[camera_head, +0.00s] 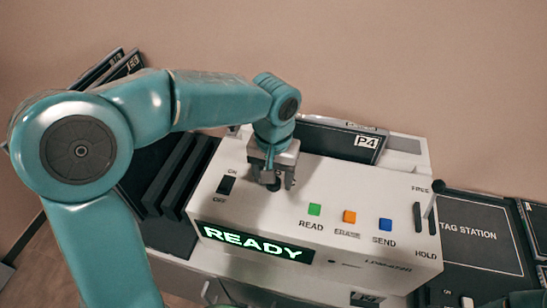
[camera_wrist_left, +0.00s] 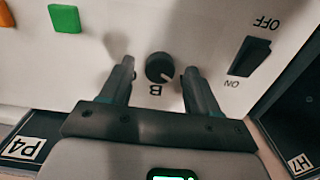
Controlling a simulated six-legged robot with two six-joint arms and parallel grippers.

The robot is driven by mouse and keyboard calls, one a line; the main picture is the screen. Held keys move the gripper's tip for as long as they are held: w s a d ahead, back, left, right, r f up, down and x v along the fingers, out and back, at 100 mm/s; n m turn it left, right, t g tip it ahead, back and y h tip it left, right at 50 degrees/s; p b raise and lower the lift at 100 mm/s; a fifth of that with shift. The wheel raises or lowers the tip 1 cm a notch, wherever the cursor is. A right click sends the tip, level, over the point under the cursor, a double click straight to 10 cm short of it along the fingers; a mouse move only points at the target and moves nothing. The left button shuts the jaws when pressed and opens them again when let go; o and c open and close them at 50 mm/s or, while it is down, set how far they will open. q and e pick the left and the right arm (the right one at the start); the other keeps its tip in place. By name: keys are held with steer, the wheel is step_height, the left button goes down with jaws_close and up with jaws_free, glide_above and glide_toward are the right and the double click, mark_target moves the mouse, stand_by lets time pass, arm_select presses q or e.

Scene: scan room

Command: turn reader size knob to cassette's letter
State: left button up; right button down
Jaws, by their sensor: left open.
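The white reader (camera_head: 340,205) stands in the middle of the head view, its display (camera_head: 255,242) showing READY in green. A dark cassette labelled P4 (camera_head: 340,137) sits at the reader's back edge. My left gripper (camera_head: 272,182) points down at the reader's top, right of the ON/OFF switch (camera_head: 226,185). In the left wrist view the round black size knob (camera_wrist_left: 160,68) lies between the open fingers, with a gap on each side. Its light mark points to the lower right in that view. A letter B (camera_wrist_left: 155,89) is printed beside it; other letters are not visible. My right gripper is out of view.
Green READ (camera_head: 314,209), orange ERASE (camera_head: 349,217) and blue SEND (camera_head: 385,225) buttons lie right of the gripper. A lever (camera_head: 433,198) stands at the reader's right end. A dark tag station mat (camera_head: 480,235) is to the right, and a dark rack (camera_head: 170,175) to the left.

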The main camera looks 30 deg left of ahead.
arm_select(q)
step_height(320, 180, up, 16)
steer(key=p, duration=0.1)
steer(key=shift+p, duration=0.3)
